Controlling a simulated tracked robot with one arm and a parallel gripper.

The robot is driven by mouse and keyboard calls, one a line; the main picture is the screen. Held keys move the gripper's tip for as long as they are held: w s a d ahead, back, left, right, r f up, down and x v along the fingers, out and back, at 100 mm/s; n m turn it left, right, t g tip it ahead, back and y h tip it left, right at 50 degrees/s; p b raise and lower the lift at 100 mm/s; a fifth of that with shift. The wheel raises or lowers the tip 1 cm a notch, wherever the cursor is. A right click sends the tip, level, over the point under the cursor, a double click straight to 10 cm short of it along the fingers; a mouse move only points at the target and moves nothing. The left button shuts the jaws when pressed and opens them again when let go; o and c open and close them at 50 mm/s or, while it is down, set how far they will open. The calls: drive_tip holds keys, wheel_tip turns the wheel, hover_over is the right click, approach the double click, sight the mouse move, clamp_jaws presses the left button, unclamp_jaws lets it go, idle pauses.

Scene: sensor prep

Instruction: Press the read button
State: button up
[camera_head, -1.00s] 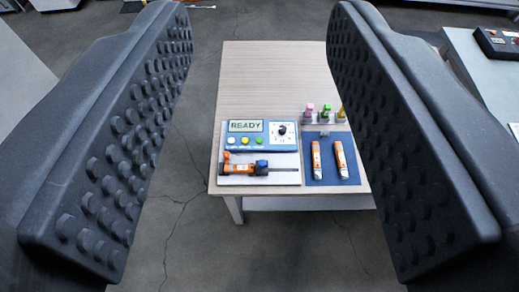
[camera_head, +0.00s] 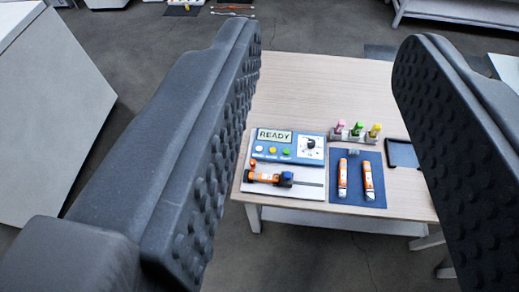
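A blue meter box (camera_head: 318,158) stands on the wooden table (camera_head: 330,85), its screen (camera_head: 274,136) reading READY. Below the screen is a row of small buttons: a pale one (camera_head: 258,148), a yellow one (camera_head: 272,150) and a green one (camera_head: 287,152). Their labels are too small to read, so I cannot tell which is the read button. A dark dial (camera_head: 310,143) sits on the right of the box. My gripper (camera_head: 328,50) is open and empty. Its two black studded fingers frame the table, apart from the box and its buttons.
An orange-and-black probe (camera_head: 268,178) lies on a pale plate in front of the box. Two orange-and-white tubes (camera_head: 342,178) (camera_head: 368,182) lie on a blue mat (camera_head: 355,202). A rack (camera_head: 352,138) holds pink, green and yellow items. A dark tray (camera_head: 403,153) lies farther right.

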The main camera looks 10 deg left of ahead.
clamp_jaws()
idle(1.5)
